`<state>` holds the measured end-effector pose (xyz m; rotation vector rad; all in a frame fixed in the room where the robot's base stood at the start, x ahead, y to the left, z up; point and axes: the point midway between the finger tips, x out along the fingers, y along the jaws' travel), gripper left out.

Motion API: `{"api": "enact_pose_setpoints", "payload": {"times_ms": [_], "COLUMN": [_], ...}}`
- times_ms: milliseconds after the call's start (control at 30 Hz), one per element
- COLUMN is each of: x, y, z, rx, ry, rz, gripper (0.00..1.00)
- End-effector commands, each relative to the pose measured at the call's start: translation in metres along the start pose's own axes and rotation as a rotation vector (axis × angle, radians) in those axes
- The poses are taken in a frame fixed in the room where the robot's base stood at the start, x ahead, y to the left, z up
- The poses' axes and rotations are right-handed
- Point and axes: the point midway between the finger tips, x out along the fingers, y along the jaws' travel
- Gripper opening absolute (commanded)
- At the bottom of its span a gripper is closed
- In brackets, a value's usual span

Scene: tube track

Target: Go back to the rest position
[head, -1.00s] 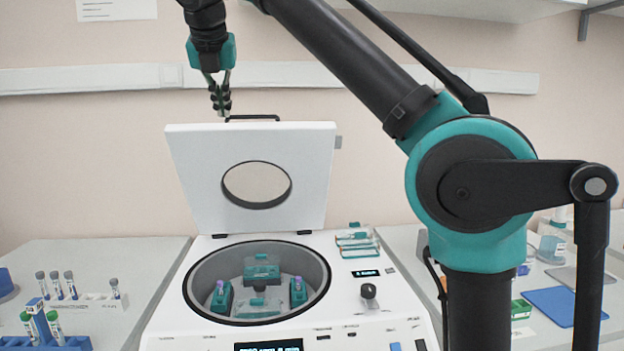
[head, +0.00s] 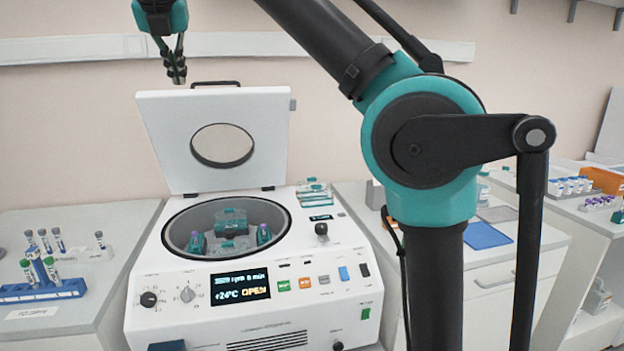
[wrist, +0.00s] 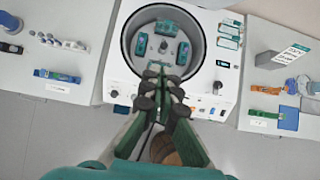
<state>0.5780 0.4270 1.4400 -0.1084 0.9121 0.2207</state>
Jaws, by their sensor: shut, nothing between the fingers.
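My gripper (head: 177,76) hangs fingers-down in the upper left of the head view, just above and left of the handle on the raised centrifuge lid (head: 260,112). Its fingers are together with nothing between them. The wrist view also shows my gripper (wrist: 165,82) in front of the centrifuge. The white centrifuge (head: 330,262) stands with its lid up. Its bowl holds teal tube holders (head: 230,222), some with purple-capped tubes. Its display (head: 240,287) is lit. I cannot tell whether the fingertips touch the lid handle (head: 216,84).
A blue rack (head: 40,291) with tubes stands on the left bench. On the right bench lie a blue mat (head: 487,235), an orange box (head: 603,179) and tube racks (head: 570,187). Small teal-edged boxes (head: 313,192) sit on the centrifuge top.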

Motion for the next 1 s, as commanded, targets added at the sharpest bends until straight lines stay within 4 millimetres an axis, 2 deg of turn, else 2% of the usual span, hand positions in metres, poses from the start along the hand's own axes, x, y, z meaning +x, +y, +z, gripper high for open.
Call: {"api": "enact_pose_setpoints", "payload": {"times_ms": [367,567,667,767,867,1000], "x": [0.046,0.087,0.114,0.148,0.191,0.247], "y": [-0.029,-0.060,-0.082,-0.114,-0.157,-0.223], "z": [0.000,-0.005,-0.011,-0.023,-0.046,-0.093], "rx": [0.233,0.448,0.593,0.782,1.030,1.401], "ry": [0.027,0.046,0.055,0.064,0.070,0.067], "rz": [-0.033,-0.065,-0.088,-0.119,-0.158,-0.217], "gripper": [0.00,0.00,0.00,0.00,0.00,0.00]}}
